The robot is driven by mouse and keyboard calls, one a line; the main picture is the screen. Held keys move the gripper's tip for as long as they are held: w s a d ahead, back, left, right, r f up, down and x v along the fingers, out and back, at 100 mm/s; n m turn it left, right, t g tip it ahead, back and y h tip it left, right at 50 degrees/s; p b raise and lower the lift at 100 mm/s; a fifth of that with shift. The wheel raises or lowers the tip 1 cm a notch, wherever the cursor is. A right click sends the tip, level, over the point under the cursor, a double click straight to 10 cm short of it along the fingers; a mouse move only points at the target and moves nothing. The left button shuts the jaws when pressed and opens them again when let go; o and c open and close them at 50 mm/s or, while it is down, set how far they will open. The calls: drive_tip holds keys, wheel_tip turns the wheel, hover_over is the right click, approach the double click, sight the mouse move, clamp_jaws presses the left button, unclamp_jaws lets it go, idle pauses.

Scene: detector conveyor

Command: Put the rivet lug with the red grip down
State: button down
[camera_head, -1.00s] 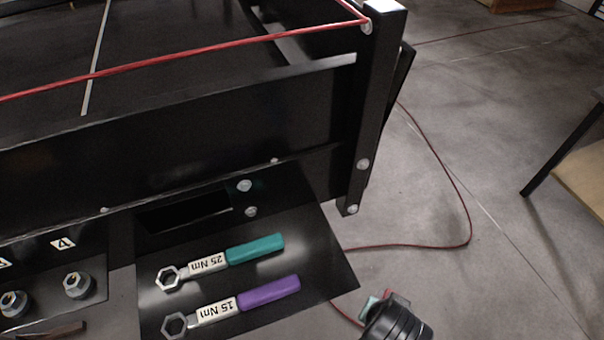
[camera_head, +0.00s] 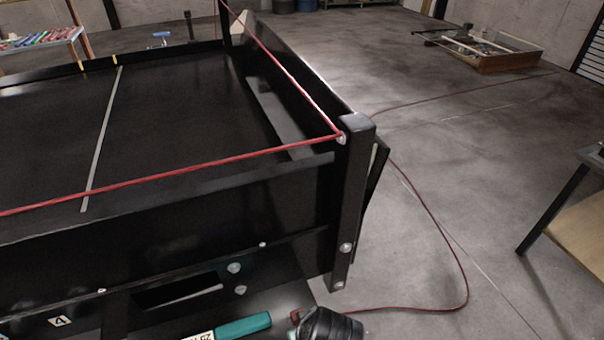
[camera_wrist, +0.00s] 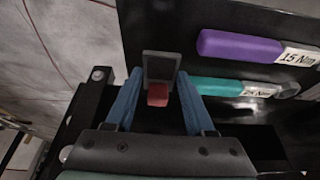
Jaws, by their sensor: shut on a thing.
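In the wrist view my gripper (camera_wrist: 158,82) has its two blue fingers closed in on a piece with a red grip (camera_wrist: 158,97) and a dark grey squarish plate (camera_wrist: 160,66). Only the red end and this plate show, so the lug's full shape is hidden. In the head view my gripper is a dark shape at the bottom edge, with a small red part (camera_head: 295,315) at its left. It is beside the right corner of the black tool panel (camera_head: 285,293). I cannot tell whether the held piece touches anything.
A teal-handled wrench (camera_head: 243,325) lies on the panel; a purple-handled one (camera_wrist: 240,45) lies beside it in the wrist view. A black conveyor frame (camera_head: 352,180) with a red cord (camera_head: 180,172) stands behind. A red cable (camera_head: 462,275) lies on the open floor at right.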

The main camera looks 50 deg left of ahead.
drive_tip(key=shift+f+p, duration=0.35)
drive_tip(key=shift+f, duration=1.9)
drive_tip(key=shift+f, duration=0.2)
drive_tip(key=shift+c, duration=1.3)
unclamp_jaws()
drive_tip(key=b+v, duration=0.1)
drive_tip(key=v, duration=1.1)
drive_tip(key=shift+r, duration=0.2)
drive_tip(key=shift+d, duration=0.1)
